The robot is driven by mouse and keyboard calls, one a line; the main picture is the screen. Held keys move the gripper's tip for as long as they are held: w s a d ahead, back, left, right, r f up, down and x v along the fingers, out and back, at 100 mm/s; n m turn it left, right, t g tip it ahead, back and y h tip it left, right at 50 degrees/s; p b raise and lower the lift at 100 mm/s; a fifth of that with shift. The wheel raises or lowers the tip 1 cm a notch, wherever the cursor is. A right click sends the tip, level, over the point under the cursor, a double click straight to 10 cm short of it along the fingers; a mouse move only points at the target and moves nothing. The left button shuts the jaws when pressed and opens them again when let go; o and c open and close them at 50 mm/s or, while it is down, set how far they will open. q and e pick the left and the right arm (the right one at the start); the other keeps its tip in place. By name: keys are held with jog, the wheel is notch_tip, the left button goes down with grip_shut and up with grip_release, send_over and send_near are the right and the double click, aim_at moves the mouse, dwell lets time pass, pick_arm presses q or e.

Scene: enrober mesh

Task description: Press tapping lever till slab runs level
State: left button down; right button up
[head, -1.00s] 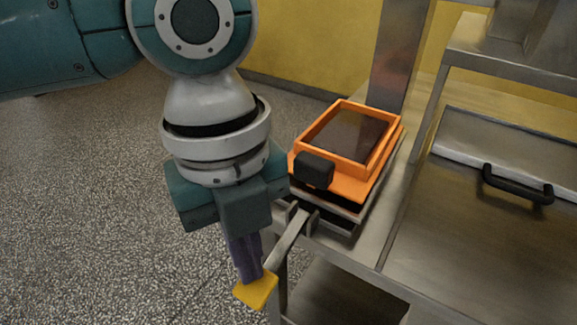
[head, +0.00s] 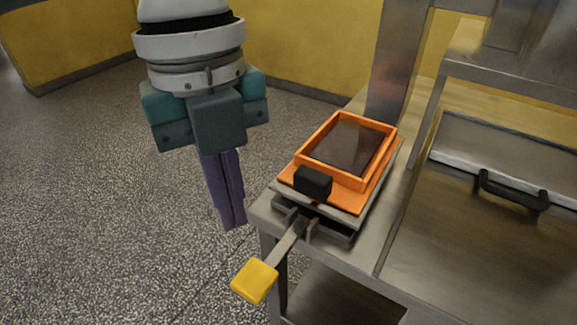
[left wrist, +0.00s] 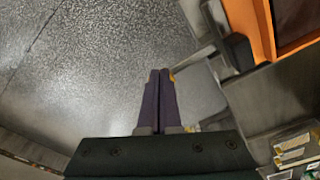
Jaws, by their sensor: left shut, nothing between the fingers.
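The tapping lever is a metal bar with a yellow pad (head: 254,281) that sticks out from the front corner of the steel stand. The dark brown slab (head: 345,146) lies inside an orange frame (head: 375,170) on the tapping plate; whether its surface is level I cannot tell. My left gripper (head: 233,226) is shut and empty, pointing down, above and left of the pad and apart from it. In the left wrist view its fingers (left wrist: 160,74) are together, and a sliver of yellow shows beside the tips. My right gripper is not in view.
A black block (head: 313,182) sits at the front of the orange frame, which also shows in the left wrist view (left wrist: 262,32). A steel lid with a black handle (head: 513,190) lies to the right. Open speckled floor (head: 90,200) spreads to the left.

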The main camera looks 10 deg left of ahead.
pick_arm(q)
jog(key=r, duration=0.5)
jog(key=shift+w+a+r, duration=0.1)
jog(key=shift+w+a, duration=0.1)
